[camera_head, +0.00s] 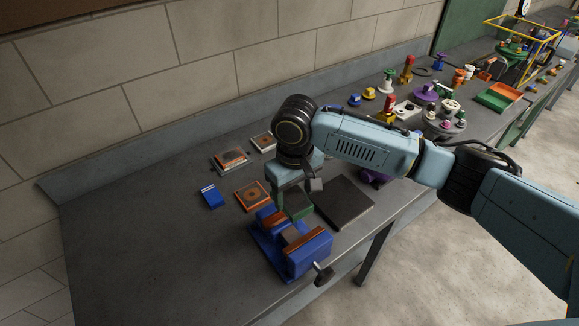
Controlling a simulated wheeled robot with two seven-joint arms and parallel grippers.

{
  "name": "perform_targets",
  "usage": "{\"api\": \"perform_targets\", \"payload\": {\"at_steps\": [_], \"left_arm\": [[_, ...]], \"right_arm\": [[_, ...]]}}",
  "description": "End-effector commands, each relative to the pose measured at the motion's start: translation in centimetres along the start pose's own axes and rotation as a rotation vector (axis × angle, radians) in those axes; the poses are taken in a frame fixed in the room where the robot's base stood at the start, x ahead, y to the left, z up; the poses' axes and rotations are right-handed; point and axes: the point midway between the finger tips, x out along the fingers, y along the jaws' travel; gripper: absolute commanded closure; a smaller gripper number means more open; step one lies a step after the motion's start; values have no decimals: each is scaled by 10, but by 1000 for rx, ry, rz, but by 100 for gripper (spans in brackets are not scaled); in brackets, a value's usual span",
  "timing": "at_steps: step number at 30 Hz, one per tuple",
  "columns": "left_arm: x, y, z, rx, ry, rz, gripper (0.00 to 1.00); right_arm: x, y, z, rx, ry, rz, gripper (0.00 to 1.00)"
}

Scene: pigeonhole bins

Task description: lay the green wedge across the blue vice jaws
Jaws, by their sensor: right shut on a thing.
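The blue vice (306,262) stands near the front edge of the workbench. Brown strips line its jaws, a grey piece shows between them, and its dark handle points to the right. My right gripper (296,194) points down just behind the vice in the picture. It is shut on the green wedge (297,207), which is partly hidden by the gripper. The wedge shows just beyond the jaws; I cannot tell whether it touches the vice. My left gripper is not in view.
A dark flat plate (345,203) lies right of the gripper. Left are a blue block (211,196), an orange square piece (252,196) and two framed pieces (230,160) behind. Several coloured parts crowd the bench farther right. The bench's left is clear (140,240).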

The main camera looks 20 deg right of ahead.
Motion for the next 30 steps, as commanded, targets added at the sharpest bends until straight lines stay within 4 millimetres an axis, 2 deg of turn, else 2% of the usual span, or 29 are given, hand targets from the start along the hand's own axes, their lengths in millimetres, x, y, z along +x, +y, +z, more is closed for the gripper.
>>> {"api": "perform_targets", "payload": {"at_steps": [15,30], "left_arm": [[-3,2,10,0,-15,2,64],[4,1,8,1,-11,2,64]], "right_arm": [[0,-1,1,-6,0,0,64],[47,-2,0,-6,0,0,64]]}}
